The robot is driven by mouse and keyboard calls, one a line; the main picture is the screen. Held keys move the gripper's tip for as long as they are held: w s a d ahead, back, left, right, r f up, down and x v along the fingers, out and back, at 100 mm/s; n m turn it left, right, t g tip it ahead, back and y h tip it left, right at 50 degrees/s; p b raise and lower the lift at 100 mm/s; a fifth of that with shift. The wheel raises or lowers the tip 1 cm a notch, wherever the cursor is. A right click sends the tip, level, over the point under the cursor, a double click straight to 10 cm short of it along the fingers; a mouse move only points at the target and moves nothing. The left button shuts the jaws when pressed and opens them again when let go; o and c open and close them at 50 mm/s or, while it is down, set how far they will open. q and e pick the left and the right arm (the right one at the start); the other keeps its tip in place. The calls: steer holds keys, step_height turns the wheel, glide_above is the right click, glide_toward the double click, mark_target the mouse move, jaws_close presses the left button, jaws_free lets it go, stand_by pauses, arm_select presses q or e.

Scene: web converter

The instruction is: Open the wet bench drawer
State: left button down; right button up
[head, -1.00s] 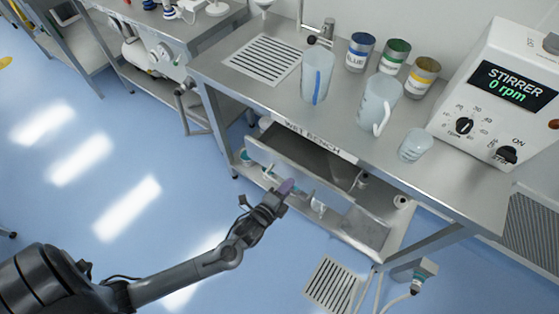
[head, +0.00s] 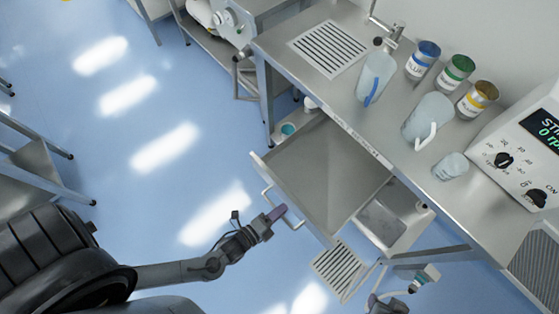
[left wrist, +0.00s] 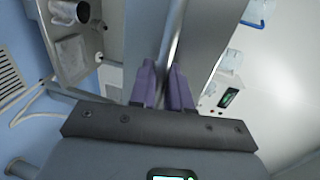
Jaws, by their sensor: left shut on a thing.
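The wet bench drawer (head: 325,180) stands pulled well out from under the steel bench top, and its empty-looking inside shows in the head view. Its bar handle (head: 296,224) runs along the drawer front. My left gripper (head: 277,213) is at the middle of this handle, with its purple fingers shut on it. In the left wrist view the bar (left wrist: 172,45) passes between the two purple fingers of the left gripper (left wrist: 163,85).
On the bench top stand two clear jugs (head: 427,118), a small beaker (head: 451,167), several labelled cans (head: 457,73) and the stirrer (head: 520,150). A floor grate (head: 340,268) lies below the drawer.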

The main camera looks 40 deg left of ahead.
arm_select(q)
steer(key=c, duration=1.3)
jaws_free()
steer(key=shift+o, duration=0.2)
steer(key=p+v, duration=0.1)
steer(key=v, duration=0.9)
steer(key=shift+s, duration=0.4)
steer(key=shift+r, duration=0.1)
